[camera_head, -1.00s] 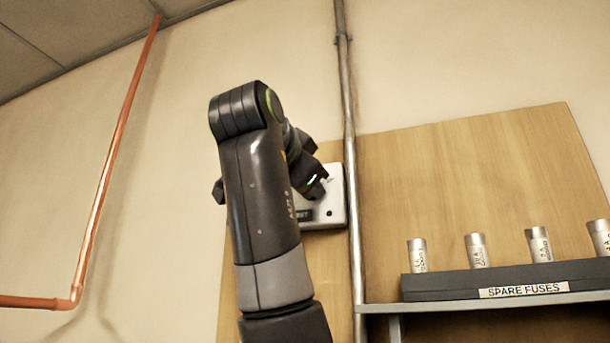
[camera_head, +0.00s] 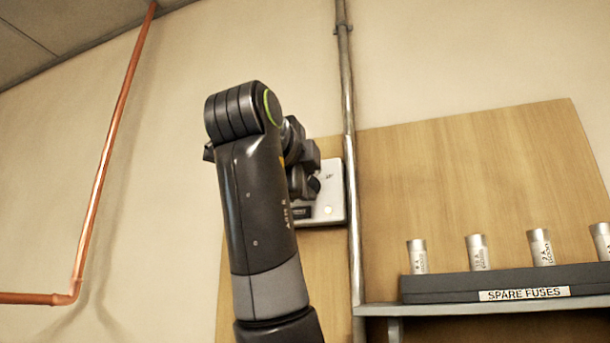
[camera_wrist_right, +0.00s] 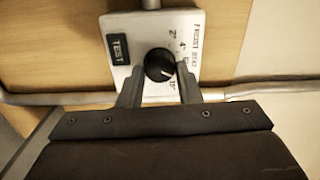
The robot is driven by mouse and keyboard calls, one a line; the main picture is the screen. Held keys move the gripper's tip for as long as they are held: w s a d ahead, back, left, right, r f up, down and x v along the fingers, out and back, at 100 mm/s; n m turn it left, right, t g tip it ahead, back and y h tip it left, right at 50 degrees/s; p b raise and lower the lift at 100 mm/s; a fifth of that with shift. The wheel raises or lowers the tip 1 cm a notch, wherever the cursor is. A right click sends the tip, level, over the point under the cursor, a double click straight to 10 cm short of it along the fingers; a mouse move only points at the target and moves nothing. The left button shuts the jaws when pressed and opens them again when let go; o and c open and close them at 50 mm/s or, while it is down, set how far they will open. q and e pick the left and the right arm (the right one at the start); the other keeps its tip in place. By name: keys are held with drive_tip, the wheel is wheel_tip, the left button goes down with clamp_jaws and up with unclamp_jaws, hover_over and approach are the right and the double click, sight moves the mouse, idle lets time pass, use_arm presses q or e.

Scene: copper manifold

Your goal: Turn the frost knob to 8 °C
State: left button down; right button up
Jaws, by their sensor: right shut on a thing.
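The frost knob (camera_wrist_right: 159,65) is a round black dial with a pale mark on a white control box (camera_wrist_right: 133,22), which also shows in the head view (camera_head: 336,178). Printed degree marks run down the knob's right side in the wrist view; 2° and 4° are legible, the lower ones are small or partly covered. The pale mark lies on the knob's right part; its exact reading is unclear. My right gripper (camera_wrist_right: 159,86) is shut on the knob, one finger on each side. In the head view my right gripper (camera_head: 312,187) hides the knob. My left gripper is not in view.
A black TEST panel (camera_wrist_right: 119,47) sits beside the knob. A grey vertical pipe (camera_head: 348,120) runs close to the box's right edge. A shelf (camera_head: 480,307) with a spare fuse rack (camera_head: 450,290) stands at right. A copper pipe (camera_head: 110,150) runs at left.

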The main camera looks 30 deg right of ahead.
drive_tip(key=shift+r+m, duration=0.1)
drive_tip(key=shift+m, duration=0.2)
drive_tip(key=o, duration=1)
drive_tip(key=shift+w+d, duration=0.1)
drive_tip(key=shift+w, duration=0.05)
drive_tip(key=shift+c, duration=0.2)
drive_tip(key=b+v, duration=0.5)
drive_tip(key=v, duration=1.2)
drive_tip(key=shift+a, duration=0.2)
